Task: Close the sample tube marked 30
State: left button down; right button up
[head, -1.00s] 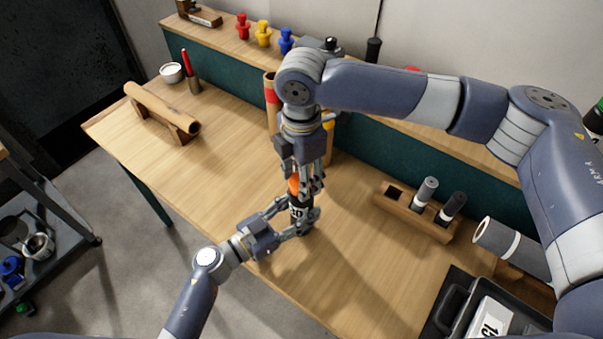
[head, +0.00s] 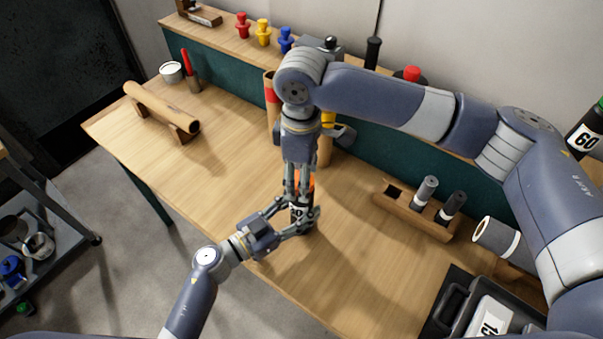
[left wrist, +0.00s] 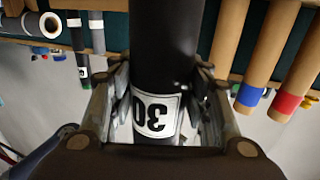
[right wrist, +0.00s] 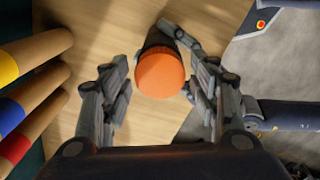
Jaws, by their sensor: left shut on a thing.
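The sample tube marked 30 (head: 297,212) is black with a white label and stands upright near the table's front edge. My left gripper (head: 303,224) is shut on it from the side; the left wrist view shows the label (left wrist: 157,113) upside down between the fingers. The orange cap (head: 311,183) sits at the tube's top; how tightly it is seated cannot be seen. In the right wrist view the cap (right wrist: 160,74) lies between the parted fingers of my right gripper (right wrist: 160,88), with a gap on its left side. That gripper points down from above.
A wooden rack (head: 400,208) with grey and black rolls stands at the right. A dark case (head: 453,303) is at the front right. A tube marked 60 (head: 584,142) is at the right edge. A cardboard tube lies on a stand (head: 180,134) at the left. The table's left middle is clear.

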jog(key=shift+r, duration=0.1)
jog(key=shift+r, duration=2.2)
jog(key=shift+c, duration=0.2)
jog(key=shift+w+r+n, duration=0.1)
jog(key=shift+r+n, duration=0.85)
jog(key=shift+n, duration=0.05)
jog(key=shift+r+n, duration=0.8)
jog(key=shift+n, duration=0.2)
jog(key=shift+f, duration=0.1)
jog(key=shift+f, duration=3.95)
